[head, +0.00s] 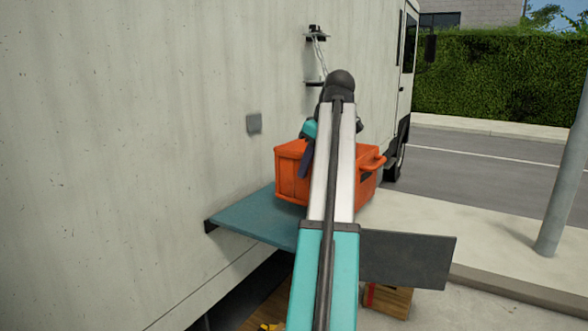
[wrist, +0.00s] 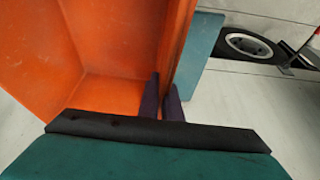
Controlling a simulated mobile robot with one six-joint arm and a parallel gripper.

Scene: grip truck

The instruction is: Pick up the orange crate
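The orange crate (head: 291,176) is at the teal shelf on the truck's side, partly hidden behind my arm in the head view. In the wrist view the crate (wrist: 110,40) fills the left and upper middle, and I look into its empty-looking inside. My gripper (wrist: 162,88) has its two dark fingers close together at the crate's right wall, one inside and one outside, with the wall between them. It looks shut on that wall. In the head view the fingers are mostly hidden. I cannot tell whether the crate touches the shelf.
The teal shelf (head: 245,218) sticks out from the pale truck wall (head: 130,130). A dark panel (head: 408,260) hangs at its right, with a wooden box (head: 390,300) below. A grey pole (head: 562,190) stands at the right. The pavement between panel and pole is open.

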